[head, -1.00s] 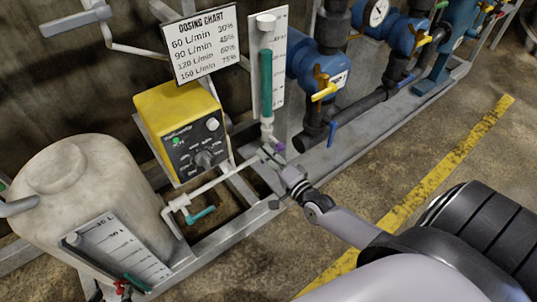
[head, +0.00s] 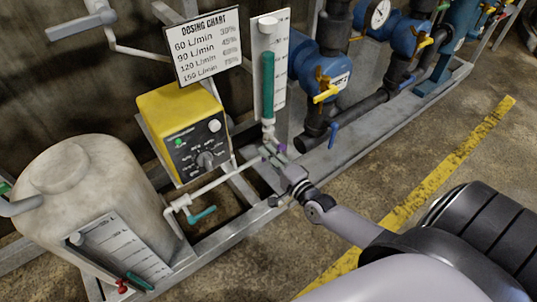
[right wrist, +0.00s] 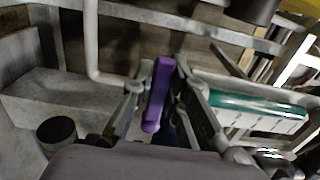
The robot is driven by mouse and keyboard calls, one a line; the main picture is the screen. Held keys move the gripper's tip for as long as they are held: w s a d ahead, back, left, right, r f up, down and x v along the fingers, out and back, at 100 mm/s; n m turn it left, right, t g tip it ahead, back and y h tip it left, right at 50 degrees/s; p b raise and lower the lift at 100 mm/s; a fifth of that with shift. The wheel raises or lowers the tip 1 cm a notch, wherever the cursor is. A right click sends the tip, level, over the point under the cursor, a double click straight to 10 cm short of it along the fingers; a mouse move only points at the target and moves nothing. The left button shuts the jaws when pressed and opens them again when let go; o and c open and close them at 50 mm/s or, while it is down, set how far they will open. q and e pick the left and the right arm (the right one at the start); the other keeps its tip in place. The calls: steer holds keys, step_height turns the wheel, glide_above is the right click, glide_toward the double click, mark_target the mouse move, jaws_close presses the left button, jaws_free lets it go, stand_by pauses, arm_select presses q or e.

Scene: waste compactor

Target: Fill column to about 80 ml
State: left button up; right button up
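The column (head: 268,85) is a clear upright tube on a white scale board. Teal liquid fills much of it; the scale marks are too small to read. In the right wrist view the teal column (right wrist: 250,106) lies at the right. A purple valve handle (head: 282,148) is just below the column. My right gripper (head: 274,157) is at this handle. In the right wrist view the purple handle (right wrist: 158,95) stands between the two fingers, which are close in on both sides of it. My left gripper is not in view.
A yellow dosing pump (head: 182,125) stands left of the column, under the dosing chart (head: 207,47). A white pipe with a teal valve handle (head: 202,215) runs below. A pale tank (head: 80,200) is at the left. Blue-and-black piping with yellow handles (head: 325,90) stands right of the column.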

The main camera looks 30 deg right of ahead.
steer(key=o, duration=0.4)
steer(key=shift+s, duration=0.1)
steer(key=s, duration=0.8)
steer(key=s+d, duration=0.1)
steer(key=s, duration=0.2)
steer(key=shift+s, duration=0.4)
